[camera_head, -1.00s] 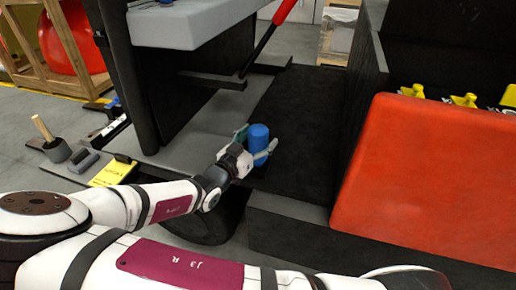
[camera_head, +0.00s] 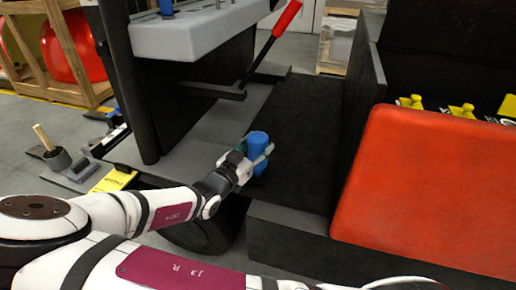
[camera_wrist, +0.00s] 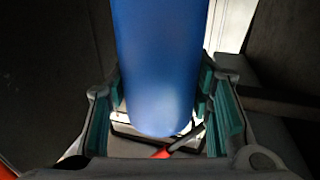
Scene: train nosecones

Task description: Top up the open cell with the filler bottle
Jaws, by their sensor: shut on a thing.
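The blue filler bottle (camera_head: 257,143) is between the fingers of my gripper (camera_head: 254,158), near the centre of the head view, in front of the dark platform. It looks nearly upright. In the wrist view the blue bottle (camera_wrist: 160,65) fills the middle, with the teal pads of my gripper (camera_wrist: 165,110) on both sides, shut on it. Yellow caps (camera_head: 462,110) stand in a row behind the red cover at the right, apart from the bottle. I cannot tell which cell is open; the cells' tops are largely hidden by the red cover.
A large red cover (camera_head: 435,185) and a black wall (camera_head: 362,85) stand right of the bottle. A red-handled lever (camera_head: 286,20) rises behind it. A light grey ledge (camera_head: 205,33) overhangs at upper left. A brush (camera_head: 54,152) and a yellow item (camera_head: 115,180) lie left.

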